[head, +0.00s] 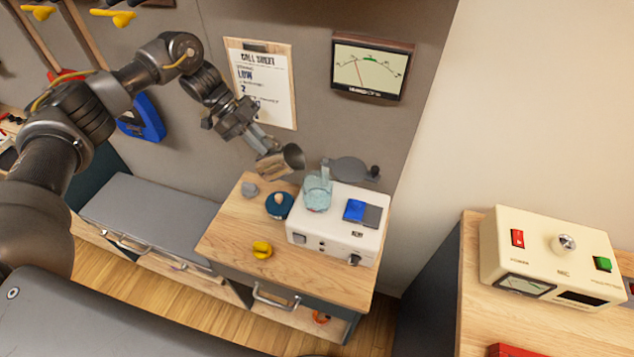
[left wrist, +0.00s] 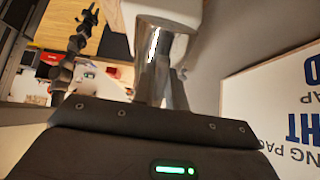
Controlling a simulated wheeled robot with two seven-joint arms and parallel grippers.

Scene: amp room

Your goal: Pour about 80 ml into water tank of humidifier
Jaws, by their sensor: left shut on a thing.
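A metal jug (head: 280,163) is in my left gripper (head: 262,146), which is shut on it. The jug is tilted, its dark mouth toward the right, above and left of the tank. It also shows as a shiny metal shape in the left wrist view (left wrist: 152,65). The humidifier (head: 335,230) is a white box on the wooden cabinet. Its clear bluish water tank (head: 317,193) stands on its top left. I cannot make out a stream or the water level. My right gripper is not seen in the head view.
A dark blue round item (head: 279,205), a grey lump (head: 250,189) and a yellow item (head: 262,249) lie on the cabinet (head: 225,235). A dial meter (head: 371,67) and a call sheet (head: 262,85) are on the wall close by.

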